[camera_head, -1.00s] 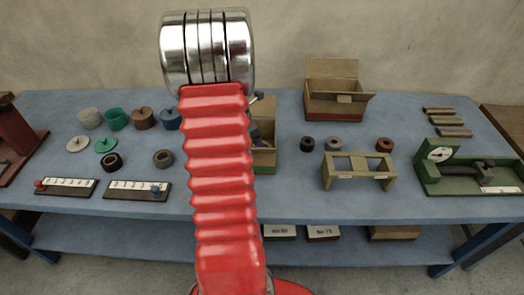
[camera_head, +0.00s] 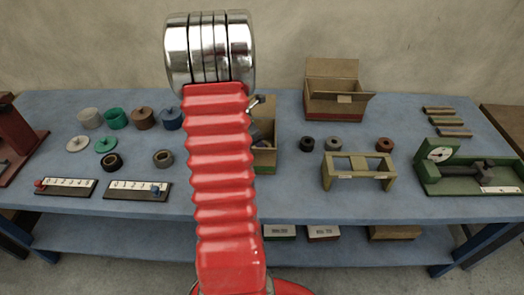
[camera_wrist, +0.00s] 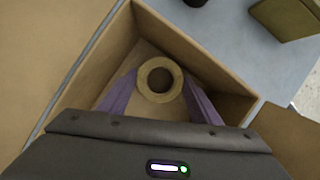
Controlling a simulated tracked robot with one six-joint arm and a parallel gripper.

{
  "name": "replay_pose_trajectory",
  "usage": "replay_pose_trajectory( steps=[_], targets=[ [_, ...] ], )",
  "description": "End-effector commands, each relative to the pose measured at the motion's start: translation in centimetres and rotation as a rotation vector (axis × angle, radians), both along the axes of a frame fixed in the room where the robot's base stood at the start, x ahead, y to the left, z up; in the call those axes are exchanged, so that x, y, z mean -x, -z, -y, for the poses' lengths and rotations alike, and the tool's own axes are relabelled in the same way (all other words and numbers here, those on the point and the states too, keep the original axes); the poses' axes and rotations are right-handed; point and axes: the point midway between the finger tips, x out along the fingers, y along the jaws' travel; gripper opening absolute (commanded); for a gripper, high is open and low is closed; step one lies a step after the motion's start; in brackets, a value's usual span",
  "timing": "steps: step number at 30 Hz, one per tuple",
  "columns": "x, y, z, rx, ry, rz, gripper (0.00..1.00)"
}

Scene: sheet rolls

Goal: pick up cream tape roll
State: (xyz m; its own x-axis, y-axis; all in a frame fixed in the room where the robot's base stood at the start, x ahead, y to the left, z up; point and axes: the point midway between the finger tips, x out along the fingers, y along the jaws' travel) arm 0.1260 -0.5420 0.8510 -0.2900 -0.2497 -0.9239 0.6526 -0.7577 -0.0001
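The cream tape roll (camera_wrist: 160,79) lies inside an open cardboard box, its round hole facing the wrist camera. My gripper (camera_wrist: 161,76) reaches down into the box with its two purple fingers apart, one on each side of the roll. The fingertips are close to the roll's outer edge; I cannot tell whether they touch it. In the head view my red arm covers most of the gripper and part of the box (camera_head: 265,158), and the roll cannot be made out there.
The box walls (camera_wrist: 88,62) stand close around my fingers. To the right are a dark roll (camera_head: 307,144), a grey roll (camera_head: 333,144), a brown roll (camera_head: 384,145) and an olive stand (camera_head: 357,182). Another open box (camera_head: 335,108) is at the back.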

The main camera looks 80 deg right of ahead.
Motion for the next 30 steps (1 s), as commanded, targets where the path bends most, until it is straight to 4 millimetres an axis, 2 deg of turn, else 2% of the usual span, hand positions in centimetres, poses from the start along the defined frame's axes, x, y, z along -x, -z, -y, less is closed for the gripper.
replay_pose_trajectory(
  steps=[2,10,20,26,30],
  targets=[
    [0.0,0.0,0.0,0.000,0.000,0.000,0.52],
    [0.0,0.0,0.0,0.000,0.000,0.000,0.33],
    [-0.1,-0.4,0.0,0.002,-0.001,0.000,0.33],
    [-0.1,-2.3,0.1,0.003,0.000,0.001,0.33],
    [-0.1,-4.9,0.1,0.006,0.000,0.003,0.33]
  ],
)
